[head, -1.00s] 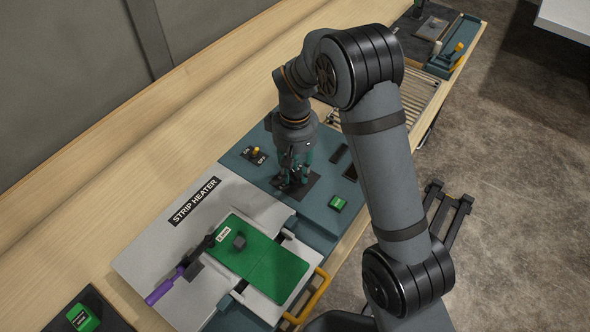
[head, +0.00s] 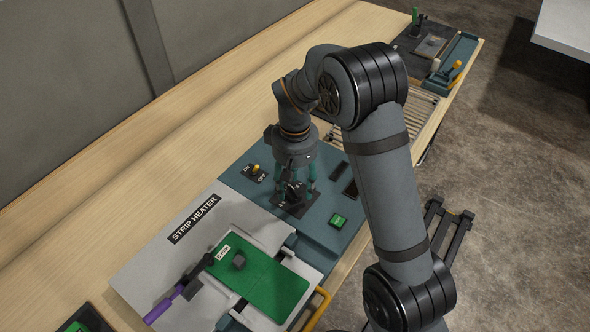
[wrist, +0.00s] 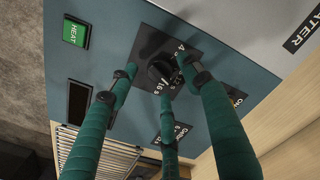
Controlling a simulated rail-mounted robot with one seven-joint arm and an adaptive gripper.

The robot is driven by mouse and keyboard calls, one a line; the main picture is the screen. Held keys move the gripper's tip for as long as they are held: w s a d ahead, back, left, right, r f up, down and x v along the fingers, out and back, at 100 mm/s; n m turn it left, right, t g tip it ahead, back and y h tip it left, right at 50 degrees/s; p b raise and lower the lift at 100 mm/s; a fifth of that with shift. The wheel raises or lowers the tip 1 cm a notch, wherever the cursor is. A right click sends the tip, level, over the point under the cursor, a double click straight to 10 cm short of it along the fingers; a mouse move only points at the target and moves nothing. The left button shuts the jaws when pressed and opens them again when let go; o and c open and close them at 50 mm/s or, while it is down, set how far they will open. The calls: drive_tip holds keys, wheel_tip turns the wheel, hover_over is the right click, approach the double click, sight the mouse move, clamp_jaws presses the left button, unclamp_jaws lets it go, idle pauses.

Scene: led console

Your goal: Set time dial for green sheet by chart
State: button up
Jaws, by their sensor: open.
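The black time dial (wrist: 161,70) sits on a dark square plate with white numbers on the teal console. My gripper (wrist: 158,80) is open, its teal fingers spread around the dial in the wrist view; I cannot tell whether they touch it. In the head view my gripper (head: 294,188) points down over the dial plate and partly hides it. The dial's exact setting is not readable. The green sheet (head: 280,288) lies flat on the strip heater (head: 155,265), with a small white label and a grey block on it. No chart is readable in these views.
A green HEAT button (head: 337,220) and dark display windows (head: 338,173) are right of the dial. An ON/OFF switch (head: 255,170) with a yellow tip stands to its left. A purple-handled clamp (head: 163,308) and a yellow handle (head: 318,308) flank the sheet.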

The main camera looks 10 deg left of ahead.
sight(295, 191)
wheel_tip(295, 191, up, 10)
drive_tip(key=shift+r, duration=0.25)
drive_tip(key=shift+f, duration=0.1)
idle(0.4)
wheel_tip(295, 191, down, 12)
drive_tip(key=shift+r, duration=0.1)
idle(0.3)
